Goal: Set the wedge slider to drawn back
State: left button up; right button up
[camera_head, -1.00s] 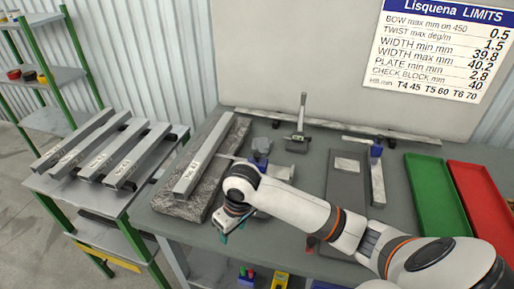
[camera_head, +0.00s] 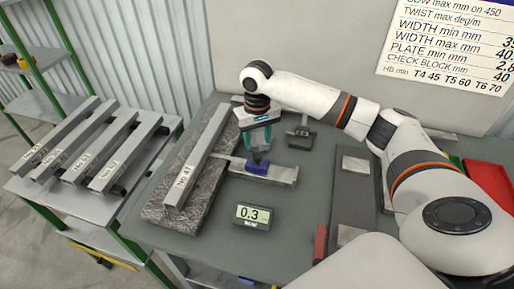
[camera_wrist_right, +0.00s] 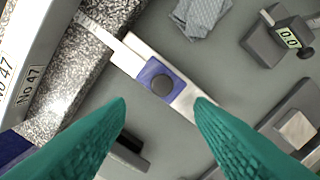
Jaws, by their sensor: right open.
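The wedge slider (camera_head: 254,164) is a blue block on a pale steel bar (camera_head: 280,174). In the right wrist view the blue slider (camera_wrist_right: 152,72) carries a round dark knob (camera_wrist_right: 162,85), and a narrow strip runs from it to the granite's edge by the No 47 bar. My right gripper (camera_head: 259,148), with teal fingers, is above the slider in the head view. In the right wrist view its open fingertips (camera_wrist_right: 161,103) lie either side of the slider's lower edge, with nothing between them. Contact cannot be told. My left gripper is not in view.
The No 47 bar (camera_head: 193,160) lies on a granite plate (camera_head: 158,212) at left. A display reading 0.3 (camera_head: 252,216) stands in front, and a small gauge (camera_head: 301,138) behind. A dark plate (camera_head: 351,190) and a red tray (camera_head: 487,175) are to the right. Bare table surrounds the display.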

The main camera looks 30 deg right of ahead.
aim_at(257, 155)
jog(key=f, duration=0.3)
jog(key=shift+w+d+f+p, duration=0.3)
jog(key=shift+f+p, duration=0.05)
jog(key=shift+f, duration=1)
jog(key=shift+a+f, duration=0.1)
jog(key=shift+f, duration=0.25)
jog(key=shift+c, duration=0.3)
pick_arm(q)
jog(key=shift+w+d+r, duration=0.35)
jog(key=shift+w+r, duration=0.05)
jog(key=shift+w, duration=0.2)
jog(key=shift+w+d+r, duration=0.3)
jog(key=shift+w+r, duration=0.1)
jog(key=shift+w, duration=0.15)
pick_arm(e)
grip_shut()
